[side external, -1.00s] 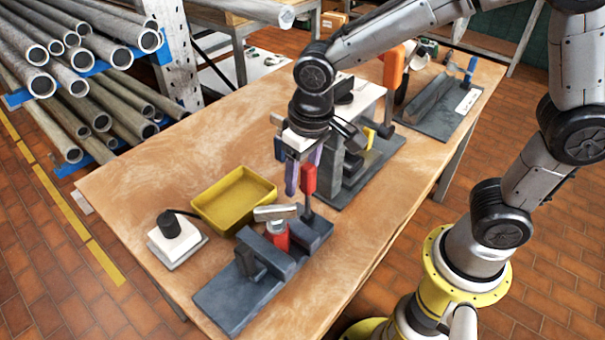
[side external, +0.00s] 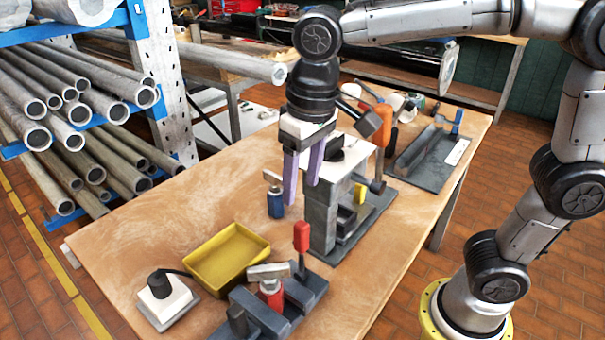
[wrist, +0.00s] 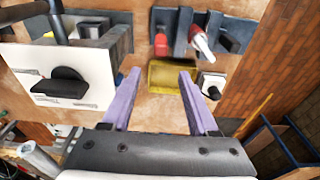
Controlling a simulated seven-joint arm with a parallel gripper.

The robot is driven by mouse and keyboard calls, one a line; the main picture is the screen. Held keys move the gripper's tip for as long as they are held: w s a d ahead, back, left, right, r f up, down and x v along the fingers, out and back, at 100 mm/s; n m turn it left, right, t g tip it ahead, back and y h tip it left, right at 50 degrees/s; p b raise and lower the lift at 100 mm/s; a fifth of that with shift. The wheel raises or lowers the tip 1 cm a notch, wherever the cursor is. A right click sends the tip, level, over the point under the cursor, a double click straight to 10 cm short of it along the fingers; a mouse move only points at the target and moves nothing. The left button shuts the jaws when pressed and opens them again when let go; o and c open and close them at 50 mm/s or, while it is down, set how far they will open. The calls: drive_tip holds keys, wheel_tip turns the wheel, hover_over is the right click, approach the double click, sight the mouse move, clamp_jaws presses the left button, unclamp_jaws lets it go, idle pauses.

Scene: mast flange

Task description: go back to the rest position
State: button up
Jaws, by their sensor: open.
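My gripper (side external: 301,193) hangs pointing down above the wooden table (side external: 150,220), its two purple fingers apart with nothing between them. In the wrist view, the gripper (wrist: 159,73) also shows open and empty. Below it stand a grey clamp fixture (side external: 250,322) with a red upright handle (side external: 301,237) and a red-bodied part with a metal top (side external: 269,272). A small blue-bodied part with a metal top (side external: 275,203) stands behind the fingers in the side view, apart from them as far as I can tell.
A yellow tray (side external: 228,259) and a white block with a black knob (side external: 165,297) are at the front left. A tall grey stand (side external: 321,222) is close right of the fingers. A pipe rack (side external: 150,75) is at the left. The left table top is clear.

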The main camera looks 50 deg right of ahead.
drive_tip(key=shift+s+r, duration=0.1)
drive_tip(key=shift+r, duration=0.3)
drive_tip(key=s+d+r+n+t+h, duration=0.2)
drive_tip(key=d+r+n+t+h, duration=0.35)
drive_tip(key=d+r, duration=1.05)
drive_tip(key=s+f+n+g+y, duration=0.2)
drive_tip(key=s+f+n, duration=0.1)
drive_tip(key=s+f, duration=0.75)
drive_tip(key=a+f+m+y, duration=0.3)
drive_tip(key=a+f+m, duration=0.1)
drive_tip(key=f+m, duration=0.4)
wheel_tip(320, 180, down, 2)
drive_tip(key=shift+s+t, duration=0.35)
drive_tip(key=shift+s, duration=0.05)
